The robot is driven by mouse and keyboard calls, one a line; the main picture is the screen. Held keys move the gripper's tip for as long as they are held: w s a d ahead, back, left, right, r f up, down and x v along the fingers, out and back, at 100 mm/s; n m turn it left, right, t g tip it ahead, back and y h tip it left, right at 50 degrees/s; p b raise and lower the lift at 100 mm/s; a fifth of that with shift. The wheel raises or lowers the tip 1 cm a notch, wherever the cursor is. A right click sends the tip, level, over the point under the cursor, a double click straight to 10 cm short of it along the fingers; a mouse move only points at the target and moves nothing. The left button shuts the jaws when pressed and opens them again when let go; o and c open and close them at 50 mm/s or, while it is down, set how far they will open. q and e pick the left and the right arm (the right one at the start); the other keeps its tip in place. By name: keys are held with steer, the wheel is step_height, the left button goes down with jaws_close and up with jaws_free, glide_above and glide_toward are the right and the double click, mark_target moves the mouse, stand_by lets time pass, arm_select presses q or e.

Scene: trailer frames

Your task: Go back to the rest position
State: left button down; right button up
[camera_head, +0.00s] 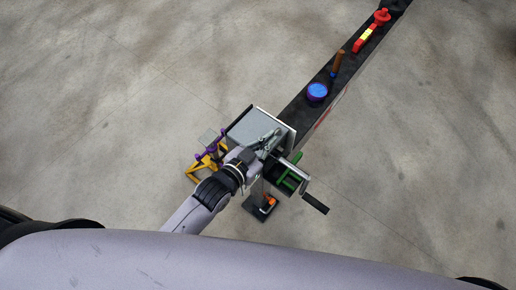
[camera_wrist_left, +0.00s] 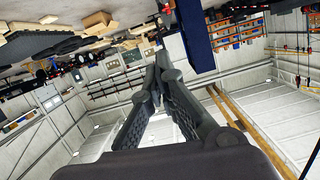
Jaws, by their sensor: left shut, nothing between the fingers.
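My left gripper (camera_head: 268,141) is at the end of my grey arm, in front of and over a grey metal box (camera_head: 249,126) near the middle of the head view. Its fingers are together and hold nothing. The left wrist view also shows the closed gripper (camera_wrist_left: 161,60), with the fingertips meeting near the top centre. I cannot tell whether it touches the box. My right gripper is in neither view.
A dark beam (camera_head: 345,72) runs to the upper right, carrying a blue round container (camera_head: 317,92) and a red-and-yellow tool (camera_head: 368,38). A crank handle (camera_head: 314,203), green part (camera_head: 289,174) and yellow stand (camera_head: 194,172) surround the box. Bare concrete floor lies either side.

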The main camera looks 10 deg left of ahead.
arm_select(q)
steer(key=s+a+f+n+g+y, duration=0.2)
steer(key=s+a+n+g+y, duration=0.45)
steer(key=s+a, duration=1.1)
step_height(320, 180, down, 28)
steer(key=s+m+g+b, duration=0.2)
steer(key=g+b, duration=0.1)
steer(key=g, duration=0.2)
steer(key=s+a+f+b, duration=0.2)
steer(key=s+f, duration=1.5)
steer(key=f, duration=0.2)
steer(key=shift+s+a+g, duration=0.2)
steer(key=shift+a+g, duration=0.15)
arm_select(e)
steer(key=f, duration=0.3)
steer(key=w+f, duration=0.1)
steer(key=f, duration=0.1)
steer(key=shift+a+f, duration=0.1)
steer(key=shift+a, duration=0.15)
arm_select(q)
steer(key=shift+y, duration=0.25)
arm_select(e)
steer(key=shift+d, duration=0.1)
